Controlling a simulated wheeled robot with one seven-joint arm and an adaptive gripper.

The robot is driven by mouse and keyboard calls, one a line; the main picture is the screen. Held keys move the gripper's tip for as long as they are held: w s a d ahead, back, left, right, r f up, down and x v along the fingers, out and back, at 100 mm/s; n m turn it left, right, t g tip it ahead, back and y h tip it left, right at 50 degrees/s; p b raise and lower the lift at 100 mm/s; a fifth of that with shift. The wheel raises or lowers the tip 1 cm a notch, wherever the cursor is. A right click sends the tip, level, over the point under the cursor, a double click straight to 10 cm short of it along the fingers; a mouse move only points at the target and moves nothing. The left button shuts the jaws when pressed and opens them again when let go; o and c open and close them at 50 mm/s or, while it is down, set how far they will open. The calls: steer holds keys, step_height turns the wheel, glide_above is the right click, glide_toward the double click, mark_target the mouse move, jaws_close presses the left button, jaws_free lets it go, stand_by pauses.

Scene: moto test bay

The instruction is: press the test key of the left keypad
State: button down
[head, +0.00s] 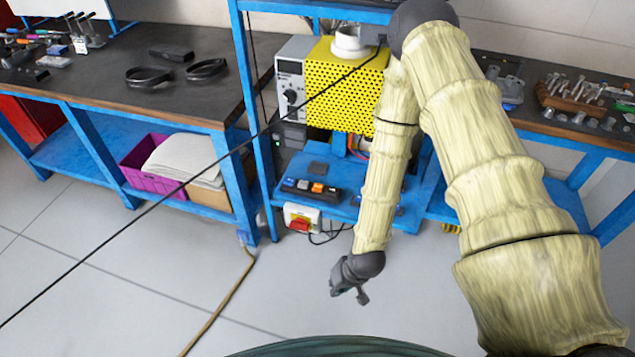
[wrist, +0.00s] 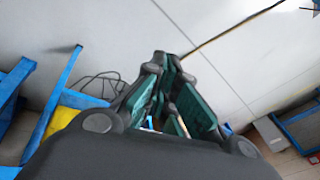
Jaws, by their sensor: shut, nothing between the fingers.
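The left keypad (head: 311,189) is a dark box with a row of blue, grey and orange keys. It lies on the blue shelf of the middle bench in the head view. Labels on its keys are too small to read, so I cannot tell which is the test key. A second keypad (head: 362,200) is mostly hidden behind my arm. My gripper (head: 349,293) is shut and empty, low over the floor, in front and to the right of the left keypad and apart from it. The wrist view shows its green-padded fingers (wrist: 168,68) together; no keypad is clear there.
A red switch on a white box (head: 300,220) hangs under the shelf edge (head: 340,212). A yellow perforated guard (head: 345,88) and a grey power unit (head: 291,80) stand above. A black cable crosses the head view diagonally. The floor (head: 150,270) in front is open.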

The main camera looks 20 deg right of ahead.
steer(key=w+r+t+y+p, duration=0.1)
steer(key=w+r, duration=0.3)
steer(key=w, duration=0.4)
steer(key=w+r+t+p, duration=0.15)
steer(key=w+r, duration=0.25)
steer(key=w, duration=0.4)
step_height(320, 180, up, 14)
steer(key=m+t+y+p, duration=0.1)
steer(key=t+p, duration=0.2)
glide_above(320, 185)
steer(key=shift+w+f, duration=0.1)
steer(key=shift+f, duration=0.15)
steer(key=shift+f+b, duration=2.8)
steer(key=shift+f, duration=1.65)
steer(key=shift+f+b, duration=0.4)
